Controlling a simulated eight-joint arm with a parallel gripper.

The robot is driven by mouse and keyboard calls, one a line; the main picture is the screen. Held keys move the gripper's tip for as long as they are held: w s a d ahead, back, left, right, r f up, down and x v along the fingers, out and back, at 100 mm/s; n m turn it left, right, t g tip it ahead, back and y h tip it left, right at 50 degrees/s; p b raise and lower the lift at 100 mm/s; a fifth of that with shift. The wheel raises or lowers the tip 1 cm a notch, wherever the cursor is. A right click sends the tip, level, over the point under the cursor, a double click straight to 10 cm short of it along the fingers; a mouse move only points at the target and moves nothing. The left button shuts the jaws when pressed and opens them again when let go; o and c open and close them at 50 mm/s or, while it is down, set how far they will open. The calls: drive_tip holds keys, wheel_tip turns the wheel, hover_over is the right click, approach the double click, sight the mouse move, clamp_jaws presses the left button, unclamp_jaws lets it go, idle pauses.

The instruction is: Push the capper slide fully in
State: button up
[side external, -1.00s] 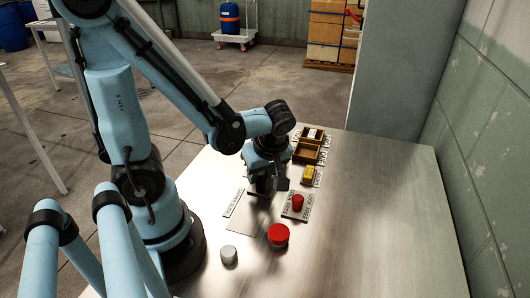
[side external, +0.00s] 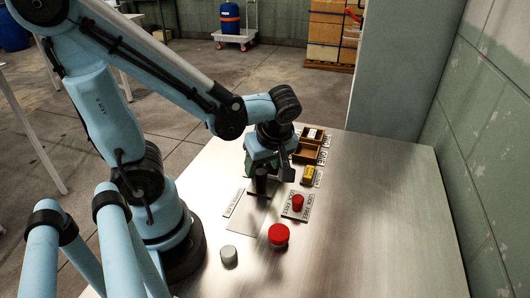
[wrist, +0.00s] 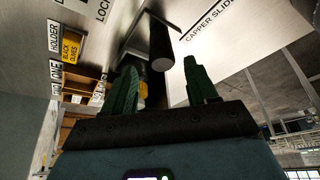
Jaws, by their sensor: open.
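The capper slide shows as a dark round handle (wrist: 160,45) in the wrist view, beside the white "CAPPER SLIDE" label (wrist: 212,22). In the side view the label (side external: 233,203) lies left of a flat grey plate (side external: 249,214), and a dark upright piece, likely the handle (side external: 261,184), stands at the plate's far end under my gripper. My gripper (wrist: 160,75) is open, with its two green fingers apart. The handle appears between the fingertips in the wrist view; I cannot tell whether they touch it. My gripper and wrist hide part of the slide in the side view.
A red knob (side external: 297,202) on a "LOCK FREE" plate stands to the right. A red cylinder (side external: 278,235) and a grey one (side external: 229,255) stand nearer. A yellow block (side external: 308,174) and wooden bins (side external: 308,152) lie behind. The table's right side is clear.

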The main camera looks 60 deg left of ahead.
drive_tip(key=v, duration=0.8)
drive_tip(key=shift+r, duration=0.35)
drive_tip(key=shift+d, duration=0.15)
drive_tip(key=shift+f, duration=0.1)
drive_tip(key=w+m+t+h, duration=0.1)
drive_tip(key=m+t, duration=0.1)
drive_tip(key=m, duration=0.4)
drive_tip(key=w+d+m+t+h, duration=0.1)
drive_tip(key=w+m+t+h, duration=0.1)
drive_tip(key=m, duration=0.4)
drive_tip(key=w+d+m+t+h, duration=0.1)
drive_tip(key=m+t, duration=0.2)
drive_tip(key=m, duration=0.3)
drive_tip(key=shift+w+f+h, duration=0.3)
drive_tip(key=shift+w+f, duration=0.05)
